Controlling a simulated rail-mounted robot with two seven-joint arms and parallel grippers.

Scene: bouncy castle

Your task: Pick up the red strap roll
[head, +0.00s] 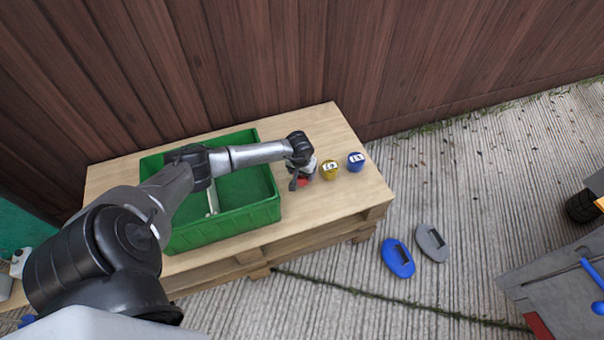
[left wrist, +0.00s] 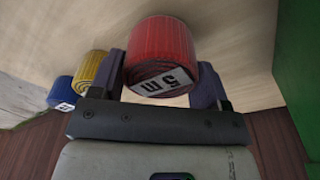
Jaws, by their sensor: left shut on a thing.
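The red strap roll (left wrist: 160,52) fills the space between the fingers of my left gripper (left wrist: 163,80) in the left wrist view. It has a white label reading "5 m". In the head view the left gripper (head: 299,180) is over the wooden table, right of the green crate, and only a small part of the red roll (head: 304,182) shows beneath it. The gripper is shut on the roll. I cannot tell whether the roll still touches the tabletop. My right gripper is not in view.
A yellow roll (head: 329,170) and a blue roll (head: 356,161) stand to the right on the wooden table (head: 330,125). The green crate (head: 262,213) has a divider. Blue (head: 397,258) and grey (head: 432,243) oval pieces lie on the ground. A wooden fence (head: 270,60) rises behind.

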